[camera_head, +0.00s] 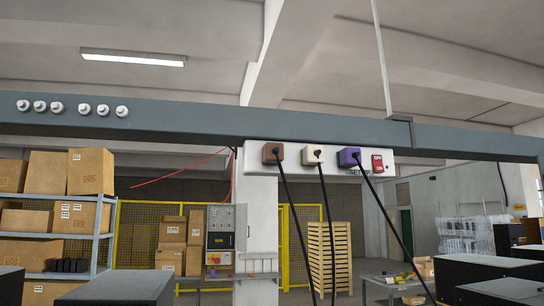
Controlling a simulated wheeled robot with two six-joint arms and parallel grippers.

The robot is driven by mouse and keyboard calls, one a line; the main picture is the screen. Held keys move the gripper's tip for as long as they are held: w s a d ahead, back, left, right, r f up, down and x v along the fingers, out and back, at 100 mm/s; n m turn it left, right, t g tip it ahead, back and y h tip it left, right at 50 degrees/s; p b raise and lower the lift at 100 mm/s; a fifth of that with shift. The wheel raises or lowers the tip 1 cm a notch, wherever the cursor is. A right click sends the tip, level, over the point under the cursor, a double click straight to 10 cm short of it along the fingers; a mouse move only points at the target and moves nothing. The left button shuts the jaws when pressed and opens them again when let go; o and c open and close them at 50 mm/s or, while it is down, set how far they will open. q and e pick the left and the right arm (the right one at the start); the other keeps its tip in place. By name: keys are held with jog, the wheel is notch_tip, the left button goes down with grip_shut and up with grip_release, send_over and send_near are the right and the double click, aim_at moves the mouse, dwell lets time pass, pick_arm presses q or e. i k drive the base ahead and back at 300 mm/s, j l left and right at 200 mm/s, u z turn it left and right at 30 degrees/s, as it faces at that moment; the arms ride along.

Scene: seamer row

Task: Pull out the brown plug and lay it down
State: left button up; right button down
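The brown plug (272,153) sits at the left end of the white socket strip (257,157), which is fixed under a grey overhead beam. A black cable hangs down from the plug. A cream plug (313,154) and a purple plug (348,157) sit to its right in the same strip, each with its own black cable. Neither of my grippers shows in the head view.
A red switch (378,164) is at the strip's right end. White round fittings (81,109) line the beam (180,118) at left. Dark boxes (118,289) stand low in front. A table (385,286) with small items stands behind.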

aim_at(270, 151)
jog(key=k+l+u, duration=0.15)
jog(key=u, duration=0.25)
jog(key=k+l+u, duration=0.15)
jog(key=u, duration=0.2)
jog(key=k, duration=0.05)
